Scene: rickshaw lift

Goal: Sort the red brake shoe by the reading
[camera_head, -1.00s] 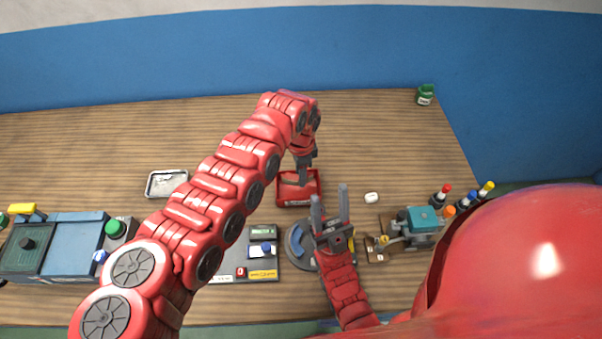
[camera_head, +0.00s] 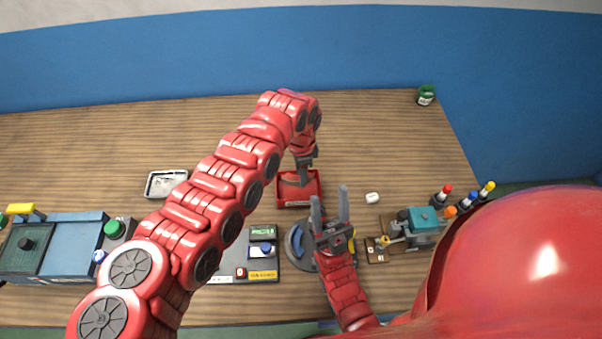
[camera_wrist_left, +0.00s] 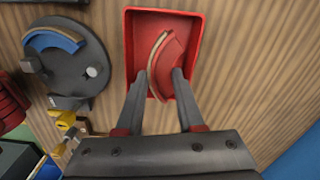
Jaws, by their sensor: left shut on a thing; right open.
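The red brake shoe (camera_wrist_left: 168,58), a curved red piece with a tan lining, is between the fingers of my left gripper (camera_wrist_left: 163,82) in the left wrist view. My left gripper is shut on it, inside or just over a red tray (camera_wrist_left: 133,45). My right gripper (camera_head: 329,203) is open and empty above a grey round fixture (camera_head: 298,243), which carries a blue curved shoe (camera_wrist_left: 55,40).
A unit with a small display (camera_head: 262,231) and buttons stands left of the round fixture. A metal tray (camera_head: 165,184) lies at left, near a blue machine (camera_head: 62,245). A teal device (camera_head: 421,218) and several bottles stand at right. A green can (camera_head: 426,95) stands far right.

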